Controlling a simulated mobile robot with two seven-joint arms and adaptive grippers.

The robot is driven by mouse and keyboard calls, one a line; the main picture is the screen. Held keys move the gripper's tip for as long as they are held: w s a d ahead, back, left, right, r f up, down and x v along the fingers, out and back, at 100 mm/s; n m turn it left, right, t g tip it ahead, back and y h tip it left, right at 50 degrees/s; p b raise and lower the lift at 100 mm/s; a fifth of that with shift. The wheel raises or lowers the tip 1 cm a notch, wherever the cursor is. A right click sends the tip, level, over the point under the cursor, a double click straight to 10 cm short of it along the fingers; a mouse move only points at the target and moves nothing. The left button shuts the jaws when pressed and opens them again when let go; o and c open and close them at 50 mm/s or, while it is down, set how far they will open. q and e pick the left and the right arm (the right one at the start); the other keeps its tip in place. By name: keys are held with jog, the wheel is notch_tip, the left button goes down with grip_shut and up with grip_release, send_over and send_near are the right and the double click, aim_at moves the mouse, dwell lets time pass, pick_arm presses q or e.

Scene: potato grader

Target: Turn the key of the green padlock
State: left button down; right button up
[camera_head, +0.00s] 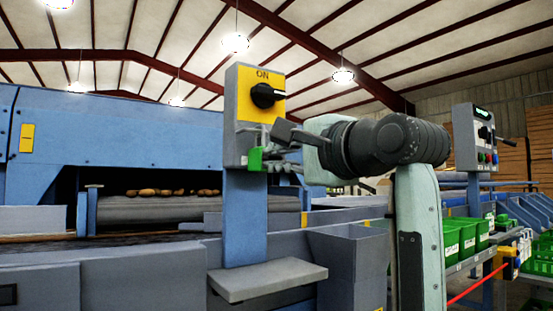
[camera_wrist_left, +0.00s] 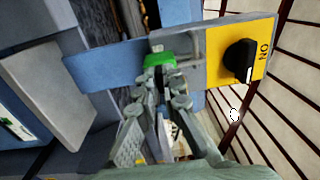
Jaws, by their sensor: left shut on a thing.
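The green padlock (camera_head: 255,158) hangs at the lower edge of the grey switch box (camera_head: 240,90), below its yellow plate with a black knob marked ON. It also shows in the left wrist view (camera_wrist_left: 157,60), right at my fingertips. My left gripper (camera_head: 272,153) reaches the padlock from the right, and in the wrist view its fingers (camera_wrist_left: 160,78) close together at the padlock's near side. The key is hidden between the fingers, so its angle cannot be told. My right gripper is in neither view.
A blue post (camera_head: 244,220) carries the box above a grey shelf (camera_head: 266,280). Potatoes (camera_head: 170,192) lie on the machine at the left. A second control box (camera_head: 473,138) and green crates (camera_head: 467,236) stand at the right.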

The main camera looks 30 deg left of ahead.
pick_arm(q)
jog(key=c, duration=1.7)
grip_release()
jog(key=v, duration=1.2)
